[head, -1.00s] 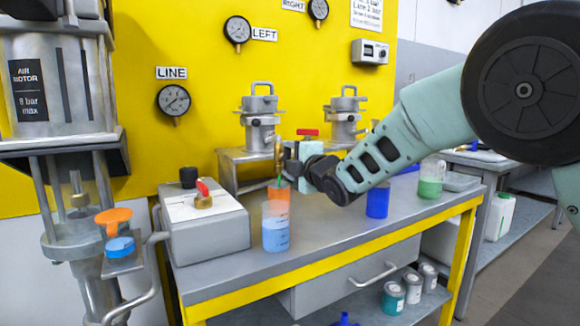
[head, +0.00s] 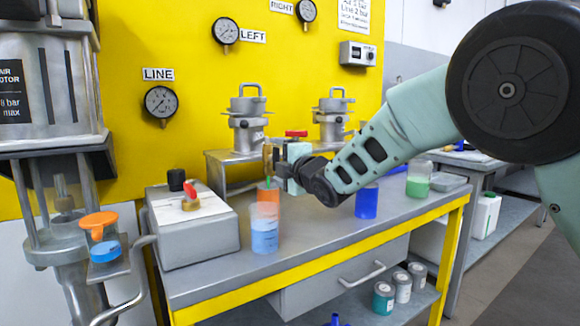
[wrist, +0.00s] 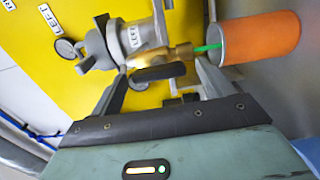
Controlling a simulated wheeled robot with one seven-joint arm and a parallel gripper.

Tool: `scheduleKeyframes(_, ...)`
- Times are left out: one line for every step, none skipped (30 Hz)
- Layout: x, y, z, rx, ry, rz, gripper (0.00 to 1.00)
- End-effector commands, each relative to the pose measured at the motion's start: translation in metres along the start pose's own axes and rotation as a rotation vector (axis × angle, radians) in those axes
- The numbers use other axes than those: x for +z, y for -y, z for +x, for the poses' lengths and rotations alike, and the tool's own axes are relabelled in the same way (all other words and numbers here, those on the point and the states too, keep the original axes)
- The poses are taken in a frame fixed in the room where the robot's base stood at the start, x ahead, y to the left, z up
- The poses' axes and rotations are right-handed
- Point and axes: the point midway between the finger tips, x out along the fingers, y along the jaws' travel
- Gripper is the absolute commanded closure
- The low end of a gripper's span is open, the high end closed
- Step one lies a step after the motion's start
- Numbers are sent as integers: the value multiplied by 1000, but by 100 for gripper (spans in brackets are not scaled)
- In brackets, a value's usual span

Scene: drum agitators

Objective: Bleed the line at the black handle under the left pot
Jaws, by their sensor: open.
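The left pot (head: 247,125), a grey metal vessel, stands on a raised stand under the LEFT gauge (head: 225,31). Its brass valve (wrist: 170,57) shows in the wrist view, with the black handle (wrist: 158,74) in front. My gripper (wrist: 160,80) is open, with one finger on each side of the black handle; I cannot tell whether either touches it. A green tube (wrist: 207,48) runs from the valve to an orange cup (wrist: 262,40). In the head view my gripper (head: 279,168) is beside the valve, above the orange cup (head: 266,203), and partly hides the valve.
A blue cup (head: 265,237) stands in front of the orange one. A darker blue cup (head: 366,202) and a green-filled jar (head: 417,182) stand to the right. A red handle (head: 296,133) is just above my gripper. A grey box (head: 190,240) with a red-handled valve stands left.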

Motion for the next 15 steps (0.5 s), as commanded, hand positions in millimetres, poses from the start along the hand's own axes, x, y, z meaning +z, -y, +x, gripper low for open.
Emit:
scheduleKeyframes(0, -1, -4, 1, 0, 0, 20)
scheduleKeyframes(0, -1, -6, 0, 0, 0, 20)
scheduleKeyframes(0, -1, -11, 1, 0, 1, 20)
scheduleKeyframes(0, -1, -16, 0, 0, 1, 20)
scheduleKeyframes(0, -1, -20, 0, 1, 2, 20)
scheduleKeyframes(0, -1, -28, 1, 1, 2, 20)
scheduleKeyframes(0, -1, -34, 0, 1, 2, 20)
scheduleKeyframes(1, -1, -41, -1, 1, 2, 20)
scheduleKeyframes(0, -1, -50, 0, 1, 2, 20)
scheduleKeyframes(0, -1, -56, 0, 1, 2, 20)
scheduleKeyframes(0, -1, -63, 0, 1, 3, 20)
scheduleKeyframes(0, -2, -73, 1, 1, 2, 20)
scheduleKeyframes(0, -1, -80, -1, 1, 2, 20)
scheduleKeyframes(0, -1, -87, 0, 1, 2, 20)
scheduleKeyframes(0, -1, -96, -1, 1, 3, 20)
